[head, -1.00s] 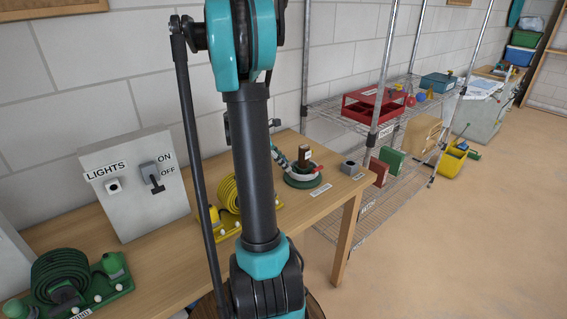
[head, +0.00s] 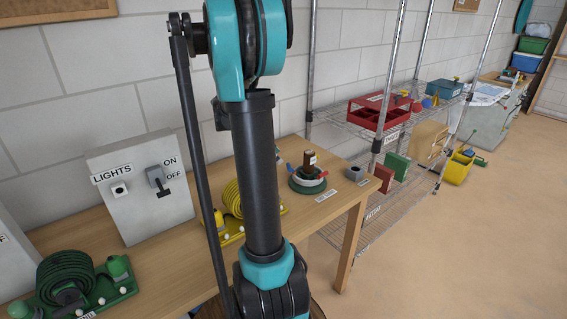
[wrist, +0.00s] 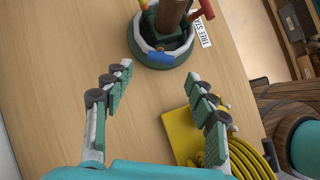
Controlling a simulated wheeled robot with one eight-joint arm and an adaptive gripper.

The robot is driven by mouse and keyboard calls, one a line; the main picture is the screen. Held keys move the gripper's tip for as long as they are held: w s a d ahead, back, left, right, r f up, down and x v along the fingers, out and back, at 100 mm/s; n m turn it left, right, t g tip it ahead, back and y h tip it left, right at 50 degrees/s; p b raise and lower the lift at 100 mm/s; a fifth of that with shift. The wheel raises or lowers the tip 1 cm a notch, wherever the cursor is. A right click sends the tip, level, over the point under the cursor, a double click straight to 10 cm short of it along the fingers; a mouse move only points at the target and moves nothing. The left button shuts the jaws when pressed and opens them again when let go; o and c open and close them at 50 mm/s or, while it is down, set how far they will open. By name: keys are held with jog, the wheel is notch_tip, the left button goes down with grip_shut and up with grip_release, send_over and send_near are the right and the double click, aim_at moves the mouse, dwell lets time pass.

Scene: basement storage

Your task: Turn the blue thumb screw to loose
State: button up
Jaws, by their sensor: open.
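The blue thumb screw (wrist: 160,57) is on the near side of the round green tree stand (wrist: 150,38) in the wrist view. A red thumb screw (wrist: 203,9) and a yellow one (wrist: 143,4) also show on the stand, around a brown trunk (wrist: 172,14). The stand also shows on the table in the head view (head: 307,184). My gripper (wrist: 153,84) is open and empty, with its fingers pointing toward the stand. The blue screw lies ahead of the gap between the fingertips, apart from them. In the head view my arm hides most of the gripper.
A coiled yellow hose (wrist: 208,135) lies beside and below the right finger. A "TREE STAND" label (wrist: 206,32) is right of the stand. A lights switch box (head: 140,188) and a green hose (head: 65,277) are farther left. A wire shelf (head: 365,130) stands beyond the table.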

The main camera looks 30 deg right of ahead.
jog(key=shift+v, duration=1.95)
jog(key=shift+d, duration=0.1)
